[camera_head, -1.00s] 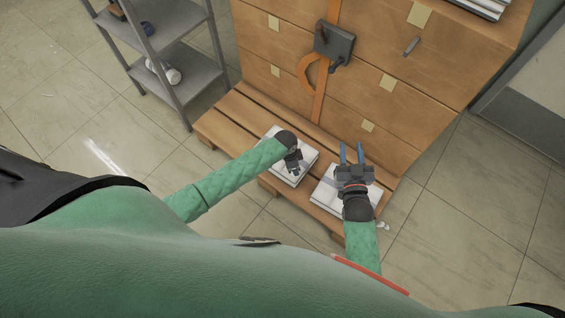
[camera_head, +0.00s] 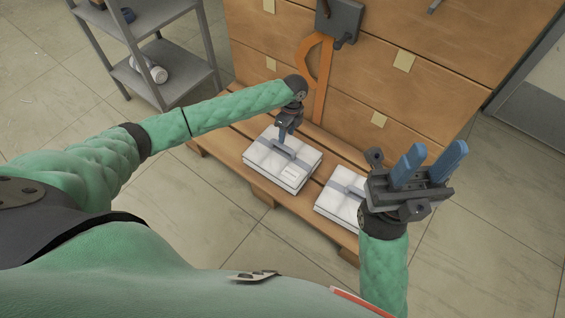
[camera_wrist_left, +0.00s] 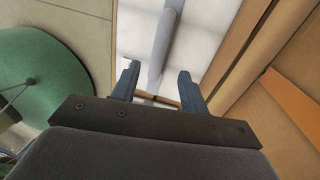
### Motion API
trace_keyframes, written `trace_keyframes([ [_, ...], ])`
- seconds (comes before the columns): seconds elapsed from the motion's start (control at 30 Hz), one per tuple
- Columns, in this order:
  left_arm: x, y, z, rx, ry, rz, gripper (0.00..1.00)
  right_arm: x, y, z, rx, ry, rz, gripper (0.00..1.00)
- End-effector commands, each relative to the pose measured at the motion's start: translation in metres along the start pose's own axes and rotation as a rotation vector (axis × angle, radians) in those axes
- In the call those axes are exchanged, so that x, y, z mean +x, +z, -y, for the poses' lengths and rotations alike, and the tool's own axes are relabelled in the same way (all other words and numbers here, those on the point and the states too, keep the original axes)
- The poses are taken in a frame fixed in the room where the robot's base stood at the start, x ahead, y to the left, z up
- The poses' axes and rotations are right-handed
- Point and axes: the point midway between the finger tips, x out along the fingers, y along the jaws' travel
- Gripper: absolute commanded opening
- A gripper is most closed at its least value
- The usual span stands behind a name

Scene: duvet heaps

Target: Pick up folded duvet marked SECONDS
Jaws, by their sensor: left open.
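Two folded white duvets with grey straps lie side by side on a wooden pallet (camera_head: 262,188). The left duvet (camera_head: 290,174) has a handle on top and a small pale label at its front right; I cannot read any marking. The right duvet (camera_head: 335,204) is partly hidden by my right gripper (camera_head: 428,164), which is raised, open and empty. My left gripper (camera_head: 286,138) points down over the back of the left duvet. In the left wrist view my left gripper (camera_wrist_left: 158,82) is open, with the white duvet (camera_wrist_left: 200,38) and its strap beyond the fingers.
A large wooden crate (camera_head: 350,85) with an orange strap and dark buckle stands behind the pallet. A grey shelf unit (camera_head: 185,80) stands at the back left, holding a white roll (camera_head: 150,70). The tiled floor (camera_head: 215,240) in front is clear.

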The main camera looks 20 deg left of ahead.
Motion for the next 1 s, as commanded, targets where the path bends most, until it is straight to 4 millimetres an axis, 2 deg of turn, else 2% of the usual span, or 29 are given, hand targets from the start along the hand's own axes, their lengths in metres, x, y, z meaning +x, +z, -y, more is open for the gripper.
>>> trace_keyframes([
  [0.43,0.034,0.003,-0.001,0.005,0.003,0.002,0.44,-0.005,-0.001,0.002,0.022,0.01,-0.019,0.36],
  [0.73,0.073,0.005,-0.003,0.005,0.003,0.002,0.44,-0.013,0.002,0.005,0.056,0.023,-0.029,0.36],
  [1.0,0.077,0.006,-0.003,0.005,0.002,0.002,0.44,-0.011,0.002,0.005,0.061,0.024,-0.032,0.36],
])
